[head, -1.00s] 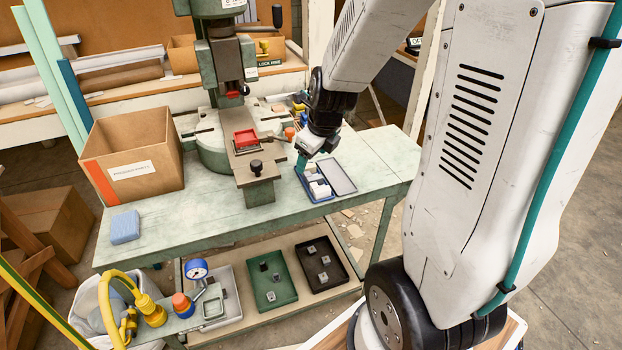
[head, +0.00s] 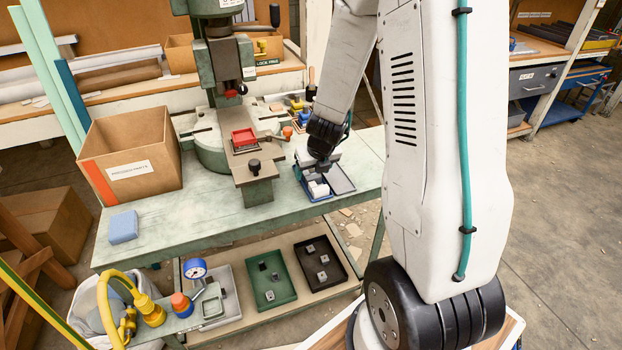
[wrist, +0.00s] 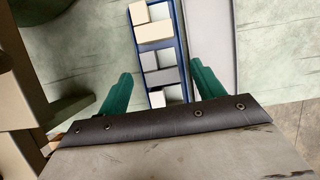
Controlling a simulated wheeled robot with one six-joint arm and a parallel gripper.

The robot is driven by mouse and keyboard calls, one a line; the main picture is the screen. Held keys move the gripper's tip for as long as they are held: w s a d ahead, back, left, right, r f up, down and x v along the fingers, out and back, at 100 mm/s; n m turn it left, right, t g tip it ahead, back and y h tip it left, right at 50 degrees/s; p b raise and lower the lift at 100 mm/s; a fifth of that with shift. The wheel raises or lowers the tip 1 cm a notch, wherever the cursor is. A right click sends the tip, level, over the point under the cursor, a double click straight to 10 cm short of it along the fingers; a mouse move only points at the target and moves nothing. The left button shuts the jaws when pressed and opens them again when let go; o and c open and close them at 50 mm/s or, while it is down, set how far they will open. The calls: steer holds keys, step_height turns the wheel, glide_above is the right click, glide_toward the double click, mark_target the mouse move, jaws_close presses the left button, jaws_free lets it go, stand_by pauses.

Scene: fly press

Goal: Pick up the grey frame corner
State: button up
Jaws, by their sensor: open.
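My gripper (head: 322,166) is open above the blue tray (head: 325,198) near the front right of the green table. In the wrist view its two green fingers (wrist: 160,70) stand apart, one on each side of the tray, with nothing held. The blue tray (wrist: 182,45) shows there with pale blocks (wrist: 155,32) and grey pieces (wrist: 162,77) in a row between the fingers. One of these grey pieces may be the grey frame corner, but its shape is unclear. The tray's lower end is hidden by my gripper. Small grey pieces also lie in the lower-shelf trays.
The tray's grey lid (head: 341,177) lies beside it. The fly press (head: 215,120) with a red part (head: 244,137) stands to the left. A cardboard box (head: 130,158) and a blue sponge-like block (head: 123,227) are farther left. Green (head: 284,291) and black (head: 338,276) trays sit on the lower shelf.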

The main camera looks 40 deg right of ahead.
steer(key=shift+w+d+f, duration=0.1)
steer(key=shift+w+f, duration=0.15)
steer(key=shift+f, duration=0.45)
steer(key=c, duration=1.1)
steer(key=shift+o, duration=0.2)
